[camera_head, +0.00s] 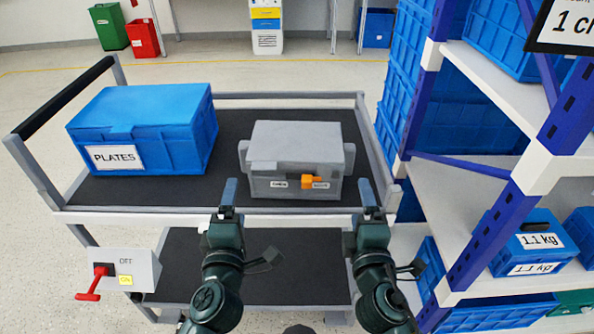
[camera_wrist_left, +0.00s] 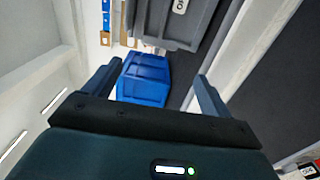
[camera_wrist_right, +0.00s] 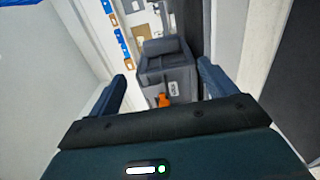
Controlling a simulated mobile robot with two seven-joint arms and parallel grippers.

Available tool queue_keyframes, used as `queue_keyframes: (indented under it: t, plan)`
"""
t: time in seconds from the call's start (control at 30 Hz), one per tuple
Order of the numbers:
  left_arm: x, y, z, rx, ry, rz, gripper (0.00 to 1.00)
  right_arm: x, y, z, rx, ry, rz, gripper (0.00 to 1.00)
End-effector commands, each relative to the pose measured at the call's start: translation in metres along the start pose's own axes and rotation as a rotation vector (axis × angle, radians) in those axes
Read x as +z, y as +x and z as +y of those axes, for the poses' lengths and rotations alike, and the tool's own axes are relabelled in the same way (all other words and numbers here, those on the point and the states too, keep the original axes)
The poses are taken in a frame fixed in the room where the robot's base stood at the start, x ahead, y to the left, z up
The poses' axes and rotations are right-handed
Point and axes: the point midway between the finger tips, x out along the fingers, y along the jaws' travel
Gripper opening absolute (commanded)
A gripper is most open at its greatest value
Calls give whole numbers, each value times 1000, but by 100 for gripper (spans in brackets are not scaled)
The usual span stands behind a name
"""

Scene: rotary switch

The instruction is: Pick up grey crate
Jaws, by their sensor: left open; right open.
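The grey crate (camera_head: 296,150) sits on the black upper shelf of a cart, with an orange latch (camera_head: 312,182) and small labels on its near face. It has a grey handle on each side. My left gripper (camera_head: 229,194) is open and empty, in front of the crate's left side. My right gripper (camera_head: 369,194) is open and empty, in front of the crate's right side. Neither touches the crate. The crate also shows at the top of the left wrist view (camera_wrist_left: 178,20) and between the fingers in the right wrist view (camera_wrist_right: 168,68).
A blue crate (camera_head: 145,125) labelled PLATES stands left of the grey crate on the cart (camera_head: 230,125). A shelf rack (camera_head: 475,205) with blue boxes stands close on the right. A switch box (camera_head: 122,270) with a red handle (camera_head: 92,283) is at lower left.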

Motion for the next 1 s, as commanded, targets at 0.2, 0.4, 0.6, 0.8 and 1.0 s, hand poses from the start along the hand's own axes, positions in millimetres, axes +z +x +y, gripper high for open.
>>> queue_keyframes:
  t: [0.2,0.4,0.6,0.8,1.0]
  plan:
    - [0,0,0,0,-1,0,84,0,0,0,0,0,0,84]
    - [0,9,1,2,-1,0,84,0,9,0,0,0,0,84]
    - [0,42,1,3,0,1,84,0,41,1,1,0,-1,84]
    - [0,81,2,2,-1,0,84,0,81,1,1,1,-1,84]
    - [0,113,1,1,-1,0,84,0,113,0,-1,1,-1,84]
